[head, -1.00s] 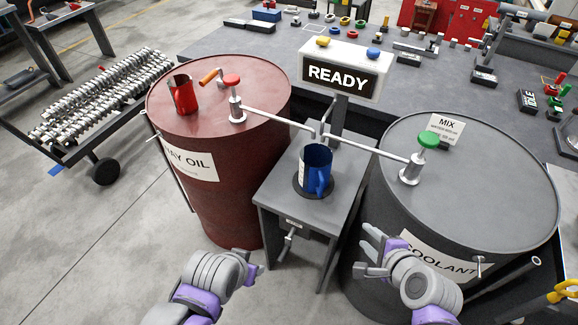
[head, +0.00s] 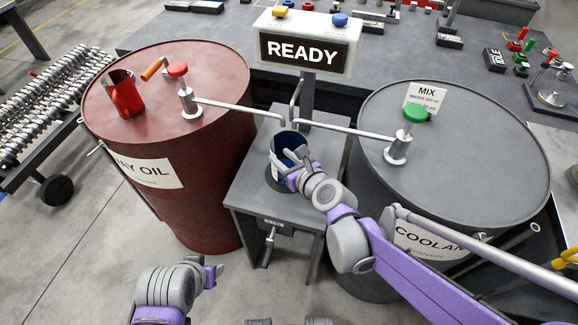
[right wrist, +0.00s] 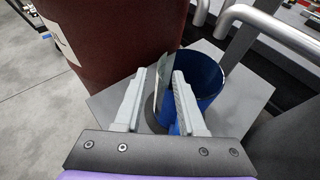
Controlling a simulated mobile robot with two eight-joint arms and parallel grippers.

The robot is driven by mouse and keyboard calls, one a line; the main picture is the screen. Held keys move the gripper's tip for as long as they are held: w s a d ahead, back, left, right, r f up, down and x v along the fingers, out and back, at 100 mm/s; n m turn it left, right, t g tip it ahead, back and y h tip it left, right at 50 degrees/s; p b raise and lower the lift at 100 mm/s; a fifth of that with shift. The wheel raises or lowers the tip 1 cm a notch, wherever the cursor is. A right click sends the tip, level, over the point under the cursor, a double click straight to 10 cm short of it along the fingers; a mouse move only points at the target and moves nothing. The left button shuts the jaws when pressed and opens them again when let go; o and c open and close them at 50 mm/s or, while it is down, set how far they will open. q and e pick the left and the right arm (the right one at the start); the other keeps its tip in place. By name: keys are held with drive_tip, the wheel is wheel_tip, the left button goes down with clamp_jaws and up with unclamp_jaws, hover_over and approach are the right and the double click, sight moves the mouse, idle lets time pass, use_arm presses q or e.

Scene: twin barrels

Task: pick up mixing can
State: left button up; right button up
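The blue mixing can (head: 285,140) stands upright on a small grey stand between the two barrels. My right gripper (head: 287,160) is at the near side of the can and covers much of it in the head view. In the right wrist view the can (right wrist: 208,78) sits at and behind the right-hand finger, and the two fingers (right wrist: 160,76) are apart with part of the can's near side between them. I cannot tell whether they touch it. My left gripper (head: 213,274) is low in front of the red barrel, away from the can; its finger gap is unclear.
Spouts from the red barrel (head: 215,215) and the dark coolant barrel (head: 470,190) reach over the stand (head: 245,195). A READY sign (head: 303,52) rises behind it. A red jug (head: 125,97) stands on the red barrel. Floor at lower left is clear.

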drive_tip(key=x, duration=0.5)
drive_tip(key=shift+d+b, duration=0.15)
drive_tip(key=shift+b, duration=0.2)
clamp_jaws()
idle(1.0)
